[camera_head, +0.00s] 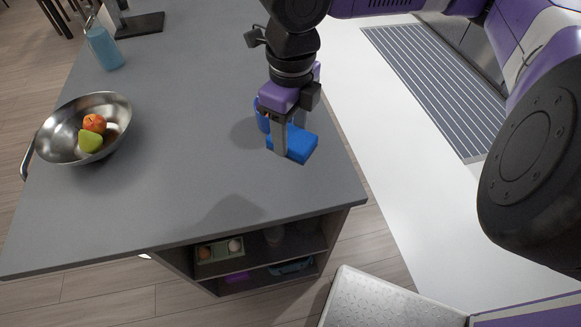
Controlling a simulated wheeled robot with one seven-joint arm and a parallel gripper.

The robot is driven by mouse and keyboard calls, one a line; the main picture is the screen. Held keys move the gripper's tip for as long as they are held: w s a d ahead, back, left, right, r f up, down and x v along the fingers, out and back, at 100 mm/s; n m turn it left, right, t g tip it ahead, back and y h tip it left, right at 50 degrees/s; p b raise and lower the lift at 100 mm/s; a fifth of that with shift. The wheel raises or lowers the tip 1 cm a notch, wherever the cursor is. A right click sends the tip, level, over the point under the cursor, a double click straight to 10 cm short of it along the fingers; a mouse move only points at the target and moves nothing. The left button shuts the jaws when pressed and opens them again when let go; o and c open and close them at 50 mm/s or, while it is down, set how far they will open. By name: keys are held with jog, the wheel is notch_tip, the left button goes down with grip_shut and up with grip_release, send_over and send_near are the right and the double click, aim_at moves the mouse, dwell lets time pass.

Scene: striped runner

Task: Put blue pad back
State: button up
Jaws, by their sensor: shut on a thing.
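The blue pad (299,147) is a small flat block near the right edge of the grey countertop. My gripper (284,142) comes down from above and is shut on the blue pad, with one finger in front of it. A shadow lies on the counter to the left; I cannot tell whether the pad touches the counter. Another blue thing (262,115), rounded, shows just behind the gripper and is partly hidden by it.
A metal pan (55,136) with an orange and a green fruit stands at the left of the counter (190,150). A blue bottle (103,47) stands at the back left. Shelves (262,262) under the near edge hold small items. A striped runner (440,85) lies on the right.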

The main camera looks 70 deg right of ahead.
notch_tip(320, 180, down, 12)
jog(key=shift+r, duration=0.15)
dwell(0.3)
jog(key=o, duration=1.2)
